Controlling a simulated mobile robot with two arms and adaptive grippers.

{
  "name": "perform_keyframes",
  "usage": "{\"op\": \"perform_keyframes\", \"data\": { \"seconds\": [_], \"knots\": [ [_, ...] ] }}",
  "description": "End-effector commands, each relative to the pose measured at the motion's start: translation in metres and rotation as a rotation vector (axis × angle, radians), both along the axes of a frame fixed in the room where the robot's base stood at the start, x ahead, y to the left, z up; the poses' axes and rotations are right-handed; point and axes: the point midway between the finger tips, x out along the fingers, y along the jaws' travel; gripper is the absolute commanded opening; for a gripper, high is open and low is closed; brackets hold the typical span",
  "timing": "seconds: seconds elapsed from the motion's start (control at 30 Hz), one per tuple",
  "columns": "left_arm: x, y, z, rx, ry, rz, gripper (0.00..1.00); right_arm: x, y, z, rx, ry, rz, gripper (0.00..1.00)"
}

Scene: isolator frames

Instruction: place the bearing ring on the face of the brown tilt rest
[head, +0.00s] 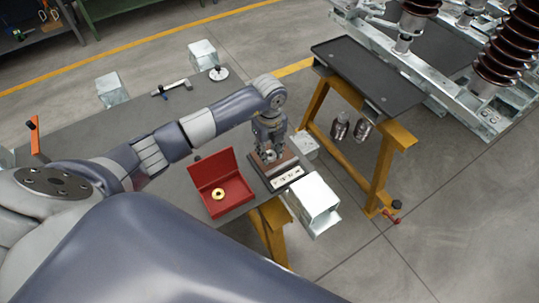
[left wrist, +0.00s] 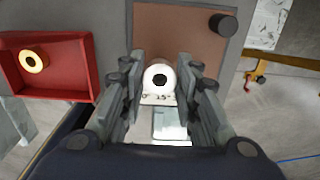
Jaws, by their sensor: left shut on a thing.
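The brown tilt rest (head: 284,163) stands near the right end of the grey table, with a pale marked scale along its front. Its flat brown face (left wrist: 170,38) shows in the left wrist view, with a dark round knob at its upper right. My left gripper (head: 268,154) points down over the rest. It is shut on a pale bearing ring (left wrist: 159,79) with a dark hole, near the face's scale-side edge. I cannot tell whether the ring touches the face. The fingers hide the ring's sides. My right gripper is not in view.
An open red box (head: 234,202) with a brass ring (head: 218,194) lies left of the rest. Pale metal blocks (head: 315,196) stand around the table (head: 130,140). A round white piece (head: 218,73) lies at the back. A dark-topped yellow stand (head: 365,75) is beyond, right.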

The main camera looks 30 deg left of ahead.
Motion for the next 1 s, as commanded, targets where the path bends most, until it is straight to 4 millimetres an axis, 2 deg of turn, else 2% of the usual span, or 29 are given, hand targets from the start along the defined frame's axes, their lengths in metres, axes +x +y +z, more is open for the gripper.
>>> {"op": "perform_keyframes", "data": {
  "seconds": [0.1, 0.23, 0.6, 0.63, 0.7, 1.0],
  "knots": [
    [-0.003, -0.001, -0.016, 0.000, 0.008, 0.001, 0.04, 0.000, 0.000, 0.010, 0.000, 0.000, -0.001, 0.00],
    [-0.002, -0.001, -0.029, 0.001, 0.003, 0.001, 0.04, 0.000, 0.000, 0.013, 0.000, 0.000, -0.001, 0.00],
    [-0.002, 0.000, -0.036, 0.002, 0.003, 0.000, 0.04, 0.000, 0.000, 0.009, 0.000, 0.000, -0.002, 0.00],
    [-0.002, 0.000, -0.036, 0.002, 0.003, 0.000, 0.32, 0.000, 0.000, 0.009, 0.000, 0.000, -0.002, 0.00],
    [-0.002, 0.000, -0.035, 0.002, 0.003, 0.000, 0.47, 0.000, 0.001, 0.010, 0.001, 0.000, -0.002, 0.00],
    [-0.002, 0.000, -0.035, 0.002, 0.003, 0.000, 0.49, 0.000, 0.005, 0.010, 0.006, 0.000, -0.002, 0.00]
  ]
}}
